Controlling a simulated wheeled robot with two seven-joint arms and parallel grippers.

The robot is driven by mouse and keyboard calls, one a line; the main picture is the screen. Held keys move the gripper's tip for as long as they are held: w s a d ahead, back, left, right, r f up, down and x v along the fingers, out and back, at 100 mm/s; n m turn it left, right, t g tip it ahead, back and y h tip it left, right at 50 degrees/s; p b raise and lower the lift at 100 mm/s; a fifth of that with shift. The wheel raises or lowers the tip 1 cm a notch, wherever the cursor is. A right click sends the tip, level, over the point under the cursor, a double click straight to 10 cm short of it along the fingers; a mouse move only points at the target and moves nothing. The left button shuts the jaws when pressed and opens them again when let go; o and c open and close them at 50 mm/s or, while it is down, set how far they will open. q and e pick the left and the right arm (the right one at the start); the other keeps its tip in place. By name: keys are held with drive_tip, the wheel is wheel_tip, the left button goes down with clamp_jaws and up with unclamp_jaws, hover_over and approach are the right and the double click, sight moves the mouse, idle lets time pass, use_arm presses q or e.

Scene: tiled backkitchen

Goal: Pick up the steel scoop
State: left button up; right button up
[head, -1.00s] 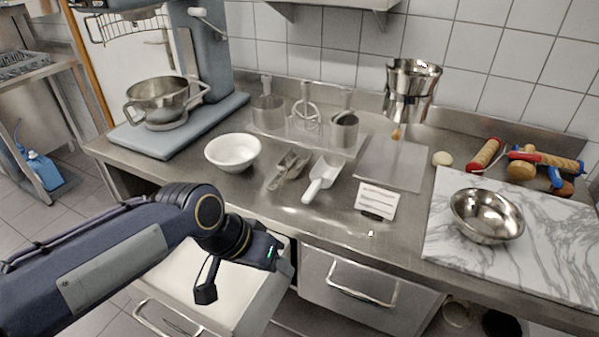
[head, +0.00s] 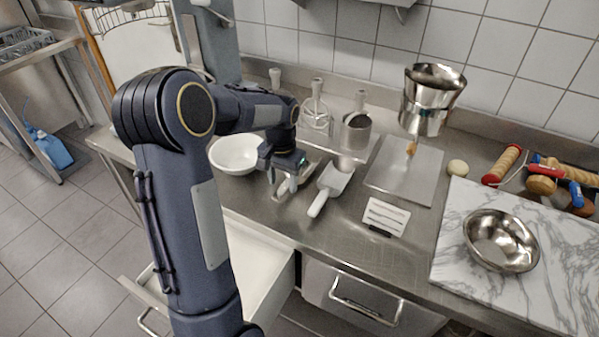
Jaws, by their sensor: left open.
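The steel scoop (head: 281,195) lies on the steel counter, between the white bowl (head: 233,154) and a scoop with a white handle (head: 330,186). My left gripper (head: 282,182) is open and points down over the steel scoop, its fingers at the handle end. The gripper and wrist hide most of this scoop. I cannot tell whether the fingers touch the scoop or stand just above it. My right gripper is not in view.
A marble board (head: 470,275) with a steel bowl (head: 500,240) is on the right. An open drawer (head: 262,262) is below the counter edge.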

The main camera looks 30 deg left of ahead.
sight(282, 188)
use_arm(q)
drive_tip(key=f, duration=0.4)
drive_tip(key=shift+a+f+p, duration=0.2)
drive_tip(key=shift+p, duration=0.2)
drive_tip(key=shift+c, duration=0.2)
clamp_jaws()
